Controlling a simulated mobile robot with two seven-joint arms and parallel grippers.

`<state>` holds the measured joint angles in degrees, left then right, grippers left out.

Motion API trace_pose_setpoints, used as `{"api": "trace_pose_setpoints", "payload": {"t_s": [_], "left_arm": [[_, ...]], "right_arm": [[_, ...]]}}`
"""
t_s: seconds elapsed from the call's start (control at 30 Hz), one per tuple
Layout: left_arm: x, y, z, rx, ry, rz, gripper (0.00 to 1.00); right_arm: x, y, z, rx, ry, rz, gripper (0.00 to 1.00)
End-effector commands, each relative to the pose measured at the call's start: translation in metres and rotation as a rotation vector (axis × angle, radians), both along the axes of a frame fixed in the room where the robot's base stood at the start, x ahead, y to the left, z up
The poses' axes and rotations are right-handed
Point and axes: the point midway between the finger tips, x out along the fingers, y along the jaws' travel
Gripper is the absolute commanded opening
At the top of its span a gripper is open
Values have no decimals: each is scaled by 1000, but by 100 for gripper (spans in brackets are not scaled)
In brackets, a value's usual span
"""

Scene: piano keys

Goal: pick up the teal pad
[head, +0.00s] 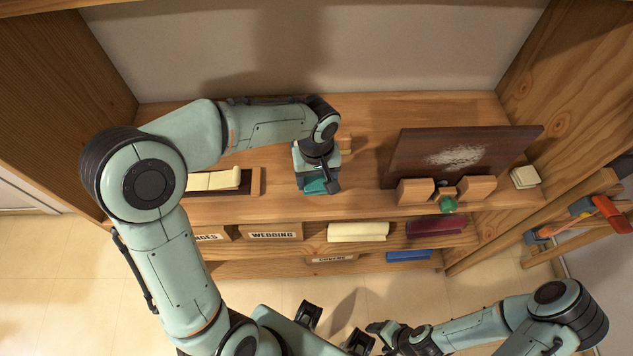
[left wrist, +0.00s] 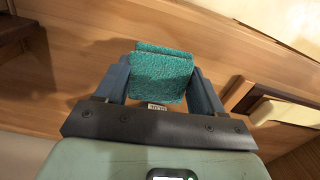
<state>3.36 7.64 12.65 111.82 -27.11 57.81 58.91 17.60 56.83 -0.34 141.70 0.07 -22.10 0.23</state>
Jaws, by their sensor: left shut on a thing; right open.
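The teal pad (head: 316,186) is on the left-middle part of the wooden shelf top, just under my left gripper (head: 318,182). In the left wrist view the teal pad (left wrist: 160,76) is a rough-textured block between the two blue-grey fingers of my left gripper (left wrist: 163,85), which is shut on its sides. The gripper hides much of the pad in the head view, and I cannot tell whether its underside touches the shelf. My right gripper (head: 366,335) is open and empty, low in the head view, away from the shelf and partly hard to make out.
Cream keys (head: 213,180) on a dark base lie left of my left gripper. A dark board (head: 458,152) and wooden blocks (head: 415,191) stand to the right, with a green ball (head: 447,205) at the front. Lower shelves hold labelled bins (head: 273,232) and a cream roll (head: 358,232).

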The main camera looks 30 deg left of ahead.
Motion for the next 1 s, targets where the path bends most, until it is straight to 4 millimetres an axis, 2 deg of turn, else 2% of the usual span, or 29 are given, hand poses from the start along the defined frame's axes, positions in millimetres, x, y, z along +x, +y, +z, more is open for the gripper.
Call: {"api": "trace_pose_setpoints", "payload": {"t_s": [0.03,0.3,0.5,0.7,1.0], "left_arm": [[2,0,16,0,-8,0,39],[2,0,96,-1,-8,0,39],[1,0,139,-2,-5,-1,39],[0,-1,159,-1,-2,-1,39],[0,0,162,0,0,-1,39]], "right_arm": [[2,0,3,0,-2,0,69],[9,0,16,0,-10,0,69],[14,0,23,0,-16,0,69],[17,0,27,0,-19,0,69],[17,0,28,0,-19,0,69]]}}
